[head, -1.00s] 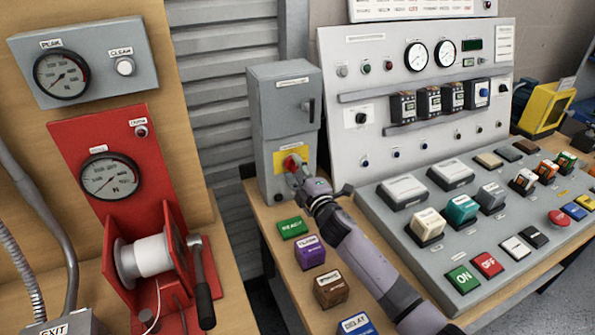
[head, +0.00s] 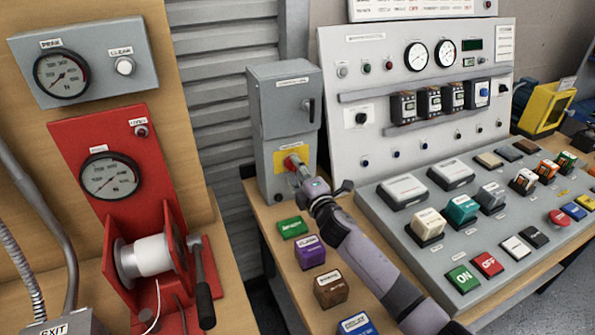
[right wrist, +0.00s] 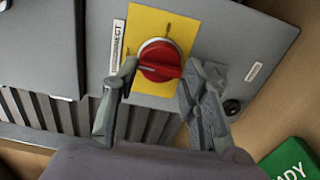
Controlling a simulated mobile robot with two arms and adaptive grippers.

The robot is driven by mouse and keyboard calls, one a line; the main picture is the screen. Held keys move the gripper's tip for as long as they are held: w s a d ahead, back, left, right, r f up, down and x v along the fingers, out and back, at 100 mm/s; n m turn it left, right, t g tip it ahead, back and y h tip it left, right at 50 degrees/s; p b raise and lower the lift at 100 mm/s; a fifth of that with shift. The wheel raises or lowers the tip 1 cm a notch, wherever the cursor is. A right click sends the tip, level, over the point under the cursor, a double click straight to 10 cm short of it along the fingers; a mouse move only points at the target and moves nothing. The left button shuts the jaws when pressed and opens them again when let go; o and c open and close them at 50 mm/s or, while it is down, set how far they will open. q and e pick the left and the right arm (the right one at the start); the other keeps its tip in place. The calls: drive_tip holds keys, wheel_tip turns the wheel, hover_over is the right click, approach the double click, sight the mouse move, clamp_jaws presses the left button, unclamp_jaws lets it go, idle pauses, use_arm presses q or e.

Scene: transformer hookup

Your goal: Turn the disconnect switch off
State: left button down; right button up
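The disconnect switch is a red rotary knob (head: 292,161) on a yellow plate (head: 280,156), on the front of a grey box (head: 284,110). In the right wrist view the red knob (right wrist: 161,60) has its grip bar lying nearly level across the picture. My right gripper (head: 299,174) is at the knob. In the right wrist view its fingers (right wrist: 158,76) are apart, one on each side of the knob; the right finger overlaps the knob's edge, and firm contact cannot be told. My left gripper is not in view.
A green labelled block (head: 293,228), a purple one (head: 309,251) and a brown one (head: 330,289) stand on the bench below the box. A sloped console (head: 440,262) is to the right. A red winch stand (head: 120,165) is at the left.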

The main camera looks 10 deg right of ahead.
drive_tip(key=o, duration=0.4)
drive_tip(key=shift+c, duration=0.2)
drive_tip(key=shift+s, duration=0.1)
drive_tip(key=s+d, duration=0.2)
drive_tip(key=s, duration=0.9)
drive_tip(key=shift+s+d, duration=0.15)
drive_tip(key=shift+s, duration=0.15)
